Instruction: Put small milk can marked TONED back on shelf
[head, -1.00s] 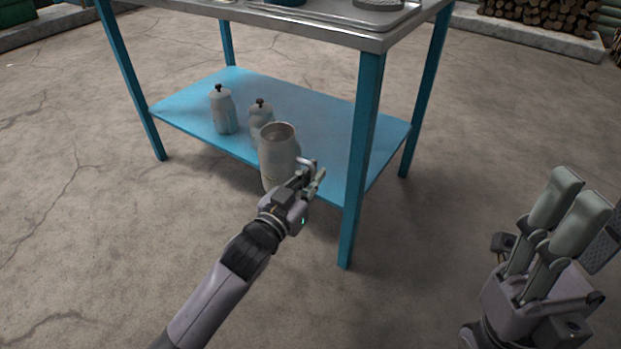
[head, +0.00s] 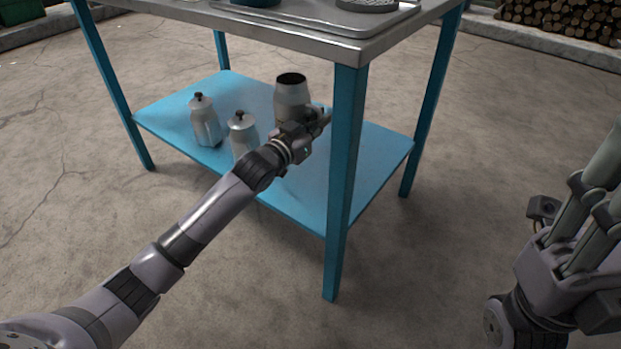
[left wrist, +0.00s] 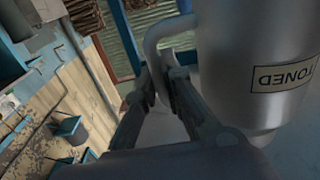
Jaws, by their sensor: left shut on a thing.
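The small milk can (head: 291,101) is grey metal with an open dark mouth. It is upright at the blue lower shelf (head: 318,208) of the table. In the left wrist view the can (left wrist: 250,50) shows a TONED label and a side handle. My left gripper (head: 318,122) is shut on the can's handle, which lies between the fingers in the left wrist view (left wrist: 165,85). Whether the can's base touches the shelf is hidden behind the gripper. My right gripper (head: 606,190) is partly cut off at the right edge, away from the table.
Two lidded pots, one farther left (head: 204,121) and one nearer (head: 242,134), stand on the shelf left of the can. A blue table leg (head: 341,200) stands close right of my left gripper. The metal tabletop (head: 300,38) is above. The shelf's right part is clear.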

